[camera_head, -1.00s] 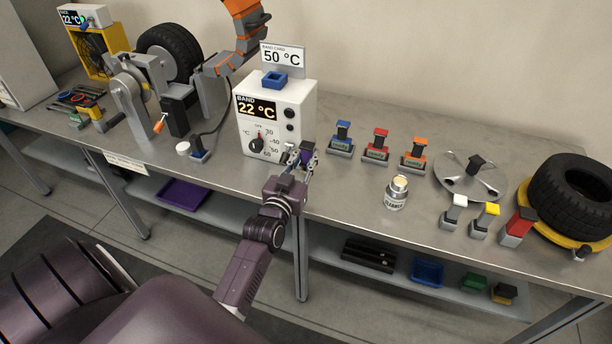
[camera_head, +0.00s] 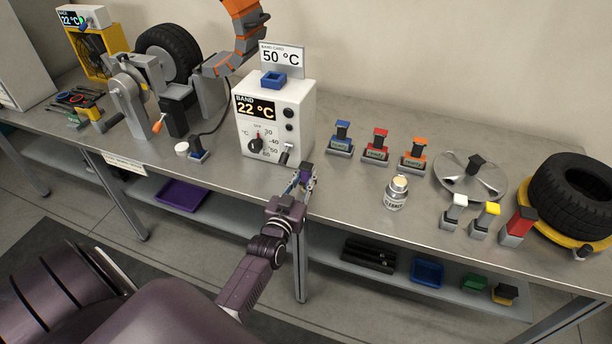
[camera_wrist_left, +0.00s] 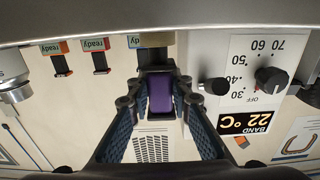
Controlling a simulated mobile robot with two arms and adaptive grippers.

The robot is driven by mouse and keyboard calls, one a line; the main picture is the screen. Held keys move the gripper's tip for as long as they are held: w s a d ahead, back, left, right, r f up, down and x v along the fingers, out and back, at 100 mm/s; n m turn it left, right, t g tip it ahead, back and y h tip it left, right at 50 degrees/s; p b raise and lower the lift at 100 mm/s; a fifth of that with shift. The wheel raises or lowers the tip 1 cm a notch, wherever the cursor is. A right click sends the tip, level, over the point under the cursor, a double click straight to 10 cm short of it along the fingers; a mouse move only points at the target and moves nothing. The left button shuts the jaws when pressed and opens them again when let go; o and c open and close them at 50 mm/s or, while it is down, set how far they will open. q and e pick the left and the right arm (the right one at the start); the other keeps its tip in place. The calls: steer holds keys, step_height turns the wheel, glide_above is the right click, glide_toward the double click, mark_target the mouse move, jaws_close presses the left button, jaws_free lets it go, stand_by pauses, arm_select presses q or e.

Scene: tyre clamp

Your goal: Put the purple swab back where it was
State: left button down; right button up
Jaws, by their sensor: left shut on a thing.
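The purple swab (camera_head: 306,172) is a small block with a purple face. My left gripper (camera_head: 304,180) is shut on it, just in front of the white band box (camera_head: 262,140), near the table's front edge. In the left wrist view the purple swab (camera_wrist_left: 160,94) sits between the two fingertips of my left gripper (camera_wrist_left: 158,100). The swab's lower part is hidden by the fingers. Three stands marked "ready", blue (camera_head: 341,140), red (camera_head: 376,147) and orange (camera_head: 415,155), stand to the right. My right gripper is not in view.
A metal jar (camera_head: 396,193) stands right of the gripper. White (camera_head: 453,213), yellow (camera_head: 485,221) and red-topped (camera_head: 518,226) blocks stand near the front right. A tyre (camera_head: 575,195) lies at far right.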

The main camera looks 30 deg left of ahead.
arm_select(q)
steer(key=c, duration=1.8)
jaws_free()
steer(key=shift+o, duration=0.2)
steer(key=shift+r, duration=0.1)
steer(key=v, duration=1.2)
steer(key=s+d+f+m+g+h, duration=0.1)
steer(key=s+d+f+g, duration=0.25)
steer(key=f, duration=0.85)
steer(key=s+d+f+m+g+h, duration=0.15)
steer(key=s+d+f, duration=0.3)
steer(key=f, duration=0.75)
steer(key=s+d+f+g+h, duration=0.25)
steer(key=s+f+g, duration=0.2)
steer(key=f, duration=0.65)
steer(key=s+f+m+g, duration=0.1)
steer(key=s+f+g, duration=0.1)
steer(key=s+f, duration=0.3)
steer(key=s+f+g, duration=0.2)
steer(key=s+f, duration=0.3)
steer(key=s, duration=0.9)
steer(key=s+f+m+g, duration=0.1)
steer(key=s+f+g, duration=0.2)
steer(key=s, duration=0.6)
step_height(320, 180, down, 2)
steer(key=shift+s+d+f+m+y+b, duration=0.1)
steer(key=shift+s+d+m+y+b, duration=0.1)
steer(key=shift+d+m+y+b, duration=0.15)
